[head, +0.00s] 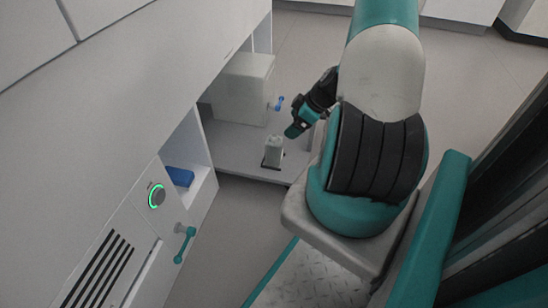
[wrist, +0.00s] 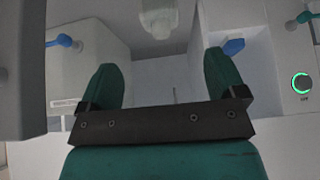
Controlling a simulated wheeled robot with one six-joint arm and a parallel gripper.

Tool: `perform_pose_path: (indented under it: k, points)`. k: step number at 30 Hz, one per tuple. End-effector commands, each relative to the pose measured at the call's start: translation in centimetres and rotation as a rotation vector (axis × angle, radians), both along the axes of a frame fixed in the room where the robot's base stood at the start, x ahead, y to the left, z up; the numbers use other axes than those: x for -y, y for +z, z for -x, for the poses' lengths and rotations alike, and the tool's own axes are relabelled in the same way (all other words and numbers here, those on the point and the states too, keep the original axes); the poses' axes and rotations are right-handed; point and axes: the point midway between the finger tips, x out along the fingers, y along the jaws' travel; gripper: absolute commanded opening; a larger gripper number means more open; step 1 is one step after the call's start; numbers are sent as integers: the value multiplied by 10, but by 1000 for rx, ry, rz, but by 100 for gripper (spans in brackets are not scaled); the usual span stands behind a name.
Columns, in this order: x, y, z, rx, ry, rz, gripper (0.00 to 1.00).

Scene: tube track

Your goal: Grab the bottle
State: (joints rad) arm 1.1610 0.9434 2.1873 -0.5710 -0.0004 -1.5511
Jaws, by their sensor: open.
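A pale, translucent bottle (head: 273,153) stands upright on a low grey shelf, with a dark frame around its base. In the wrist view the bottle (wrist: 160,17) shows at the top centre, beyond the fingertips and partly cut off by the frame. My gripper (head: 292,131) is just above and to the right of the bottle in the head view. In the wrist view its two teal fingers (wrist: 163,70) are spread wide with nothing between them. The bottle and fingers look apart.
A white box with a blue tap (head: 245,88) stands behind the bottle. A cabinet wall with a green-lit button (head: 157,196) and a teal handle (head: 184,243) is at left. A blue object (head: 180,176) lies in its recess. Open floor is at upper right.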

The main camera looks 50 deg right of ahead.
Motion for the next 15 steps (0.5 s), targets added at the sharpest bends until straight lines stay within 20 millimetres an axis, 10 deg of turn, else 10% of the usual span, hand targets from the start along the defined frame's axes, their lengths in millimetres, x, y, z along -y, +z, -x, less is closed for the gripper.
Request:
perform_pose_path:
  k: [6,15]
  points:
    - [-11,-48,-25,0,3,-1,89]
    - [-15,-64,-37,0,-1,1,89]
